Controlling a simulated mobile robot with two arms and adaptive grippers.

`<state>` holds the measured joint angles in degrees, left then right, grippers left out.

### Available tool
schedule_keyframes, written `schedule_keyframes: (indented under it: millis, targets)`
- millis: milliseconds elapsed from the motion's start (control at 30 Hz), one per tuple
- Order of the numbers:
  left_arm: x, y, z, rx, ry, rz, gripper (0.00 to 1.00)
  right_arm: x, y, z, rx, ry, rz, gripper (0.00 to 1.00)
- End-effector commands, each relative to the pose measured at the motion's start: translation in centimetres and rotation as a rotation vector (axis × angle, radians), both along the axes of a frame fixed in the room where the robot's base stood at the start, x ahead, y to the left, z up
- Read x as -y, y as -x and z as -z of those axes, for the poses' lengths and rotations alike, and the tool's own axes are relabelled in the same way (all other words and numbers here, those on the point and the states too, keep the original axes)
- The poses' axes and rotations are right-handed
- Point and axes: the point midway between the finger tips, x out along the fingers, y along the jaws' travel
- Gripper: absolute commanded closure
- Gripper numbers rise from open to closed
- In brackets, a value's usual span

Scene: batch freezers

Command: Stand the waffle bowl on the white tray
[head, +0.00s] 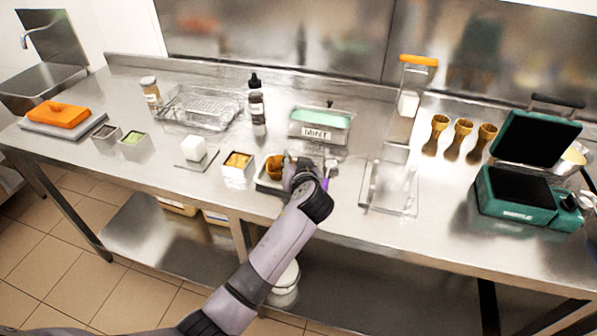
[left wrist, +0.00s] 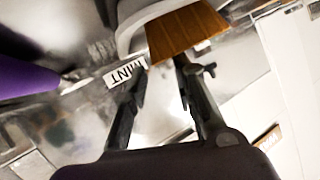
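The waffle bowl (head: 274,168) is golden brown and shows just left of my left gripper (head: 297,168), at or over a small tray (head: 262,186) near the front of the counter. My arm hides part of that tray, and contact between bowl and tray cannot be made out. In the left wrist view the brown ribbed bowl (left wrist: 186,32) lies at the fingertips of my left gripper (left wrist: 161,70). The fingers stand apart, with no clear grip on the bowl. A pale rounded surface shows behind it. My right gripper is not in view.
A square tub (head: 238,165) stands close left of the tray. The mint tub (head: 319,125) is behind, and a clear stand (head: 390,187) is to the right. Waffle cones (head: 463,128) and a green waffle iron (head: 528,195) are farther right. Bare counter lies along the front edge.

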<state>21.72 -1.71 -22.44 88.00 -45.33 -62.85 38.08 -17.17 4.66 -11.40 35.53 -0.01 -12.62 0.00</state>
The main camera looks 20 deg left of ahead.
Motion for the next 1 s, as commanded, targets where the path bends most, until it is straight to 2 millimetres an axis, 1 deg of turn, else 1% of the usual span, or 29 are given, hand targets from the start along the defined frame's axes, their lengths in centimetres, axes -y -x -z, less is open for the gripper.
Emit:
schedule_keyframes:
  millis: [33,200,300,400,600,1000]
  targets:
    - [0.6,1.0,-0.2,0.001,0.005,0.002,0.75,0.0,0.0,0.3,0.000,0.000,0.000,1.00]
    - [2.1,4.1,-1.6,0.001,0.005,0.002,0.75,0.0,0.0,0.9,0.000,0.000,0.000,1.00]
    - [2.7,5.7,-2.3,0.001,0.005,0.000,0.75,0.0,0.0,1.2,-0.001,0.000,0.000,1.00]
    - [3.3,6.9,-2.9,0.001,0.002,0.000,0.75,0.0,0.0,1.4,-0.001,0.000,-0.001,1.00]
    - [3.8,8.0,-3.5,0.000,0.001,0.000,0.75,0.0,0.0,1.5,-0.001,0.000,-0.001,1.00]
    - [3.8,8.0,-3.6,0.000,0.000,-0.001,0.75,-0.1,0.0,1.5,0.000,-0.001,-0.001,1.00]
